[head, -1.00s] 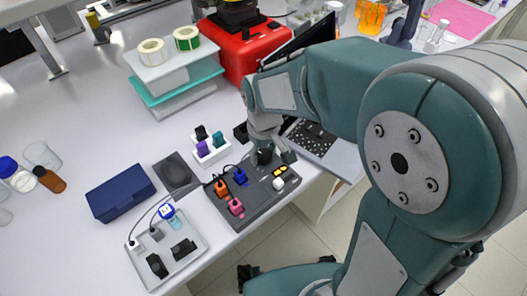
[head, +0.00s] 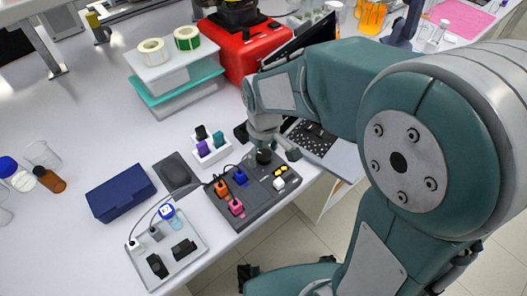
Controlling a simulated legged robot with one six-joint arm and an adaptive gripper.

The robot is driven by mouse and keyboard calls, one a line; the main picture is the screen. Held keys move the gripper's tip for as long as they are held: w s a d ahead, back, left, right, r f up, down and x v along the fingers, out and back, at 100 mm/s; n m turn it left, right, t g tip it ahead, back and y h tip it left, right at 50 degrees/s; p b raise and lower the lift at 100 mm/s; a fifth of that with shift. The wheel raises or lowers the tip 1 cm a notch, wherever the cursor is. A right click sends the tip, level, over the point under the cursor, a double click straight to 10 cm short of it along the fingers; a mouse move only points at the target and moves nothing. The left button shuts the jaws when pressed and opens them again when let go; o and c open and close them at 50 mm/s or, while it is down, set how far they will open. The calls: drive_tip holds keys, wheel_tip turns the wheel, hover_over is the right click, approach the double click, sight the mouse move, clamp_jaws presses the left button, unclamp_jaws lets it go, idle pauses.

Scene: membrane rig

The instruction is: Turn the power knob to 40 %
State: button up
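The black power knob (head: 264,156) stands at the back of the dark grey rig panel (head: 262,201) on the bench. I cannot read any scale or percent mark at this size, so its setting cannot be told. My gripper (head: 274,150) is just above and behind the knob, pointing down. One grey finger shows to the right of the knob, apart from it. The other finger is partly hidden. The fingers look spread, with nothing held between them.
The panel carries orange (head: 221,188), blue (head: 240,177) and pink (head: 236,207) connectors, plus a white piece (head: 279,184). A cable runs to a light tray (head: 185,265). An open laptop (head: 313,137) is close to my gripper. A navy box (head: 120,191) lies left.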

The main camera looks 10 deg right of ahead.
sight(263, 154)
idle(0.3)
wheel_tip(263, 154, up, 12)
idle(0.5)
drive_tip(key=shift+a, duration=0.1)
idle(0.8)
drive_tip(key=s+d+r+m+t, duration=0.1)
drive_tip(key=s+d+m+t, duration=0.4)
drive_tip(key=s+d, duration=0.6)
drive_tip(key=s+m, duration=0.1)
drive_tip(key=m, duration=0.1)
drive_tip(key=shift+s+r+m+t, duration=0.3)
drive_tip(key=shift+r+m, duration=0.05)
drive_tip(key=shift+m, duration=0.05)
